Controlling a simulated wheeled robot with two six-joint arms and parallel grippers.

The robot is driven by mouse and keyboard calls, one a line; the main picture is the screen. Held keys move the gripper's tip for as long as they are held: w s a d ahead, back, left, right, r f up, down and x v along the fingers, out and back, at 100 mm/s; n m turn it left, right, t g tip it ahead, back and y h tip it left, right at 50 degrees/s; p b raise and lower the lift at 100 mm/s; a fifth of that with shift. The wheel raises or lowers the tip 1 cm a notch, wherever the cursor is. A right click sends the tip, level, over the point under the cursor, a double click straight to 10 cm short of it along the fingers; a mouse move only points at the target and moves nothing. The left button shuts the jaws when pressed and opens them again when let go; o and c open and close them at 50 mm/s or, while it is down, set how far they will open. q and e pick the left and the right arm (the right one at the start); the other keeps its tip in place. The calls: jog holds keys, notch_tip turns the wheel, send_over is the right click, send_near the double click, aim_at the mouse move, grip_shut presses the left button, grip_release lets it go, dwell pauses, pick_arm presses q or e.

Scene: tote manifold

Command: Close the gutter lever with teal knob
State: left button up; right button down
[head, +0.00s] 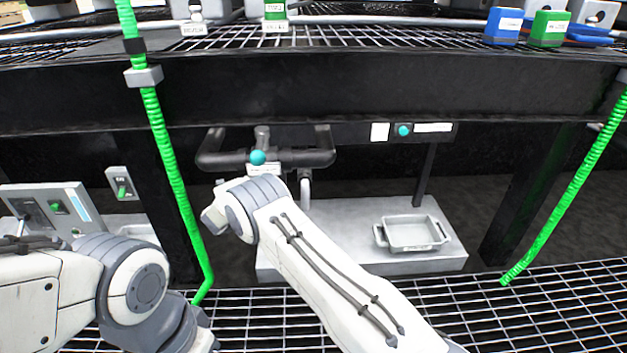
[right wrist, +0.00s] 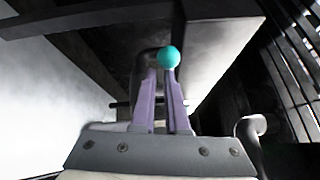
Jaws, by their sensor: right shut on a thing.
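In the right wrist view the teal knob (right wrist: 168,57) sits at the tips of my right gripper (right wrist: 160,78). Its two purple fingers are close together, shut on the lever at the knob; the lever's stem is mostly hidden. In the head view my right forearm reaches up from the bottom to just below the knob and hides the gripper. My left arm is at lower left; its gripper is not in view.
A teal dot (head: 403,130) is on a dark panel between white labels. A grey tray (head: 412,234) stands on a pale slab (head: 362,265) at right. Green hoses (head: 172,170) hang left and right (head: 565,200). A control box (head: 55,210) stands at left.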

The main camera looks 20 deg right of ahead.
jog(key=shift+w+d+r+t, duration=0.1)
jog(key=shift+w+r+t, duration=0.3)
jog(key=shift+w+r, duration=0.35)
jog(key=f+p+v, duration=0.1)
jog(key=p+v, duration=0.3)
jog(key=v, duration=0.4)
jog(key=shift+s+g, duration=0.4)
jog(key=shift+s, duration=0.1)
jog(key=shift+f, duration=0.15)
